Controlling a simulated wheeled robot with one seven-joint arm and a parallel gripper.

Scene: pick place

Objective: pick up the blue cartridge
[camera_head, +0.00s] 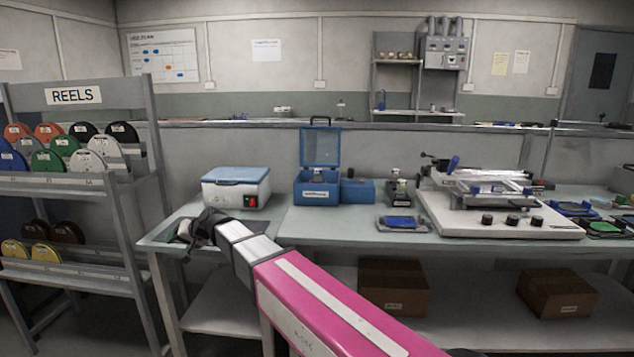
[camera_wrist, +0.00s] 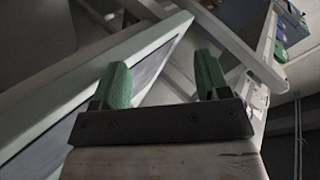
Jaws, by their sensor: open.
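My gripper (camera_wrist: 163,82) is open, its two green fingers well apart with nothing between them in the wrist view. In the head view my gripper (camera_head: 190,229) is a dark shape over the left end of the workbench (camera_head: 345,229), left of the white box. No thing is clearly a blue cartridge. A flat blue piece (camera_head: 400,222) on a grey pad at the bench's front edge may be it, but I cannot tell. It lies well to the right of my gripper and does not show in the wrist view.
A white box with a blue lid (camera_head: 236,187), an open blue case (camera_head: 318,190), a small blue box (camera_head: 357,192) and a printer-like machine (camera_head: 490,205) stand on the bench. A reel rack (camera_head: 75,184) is at left. Cardboard boxes (camera_head: 394,287) sit on the lower shelf.

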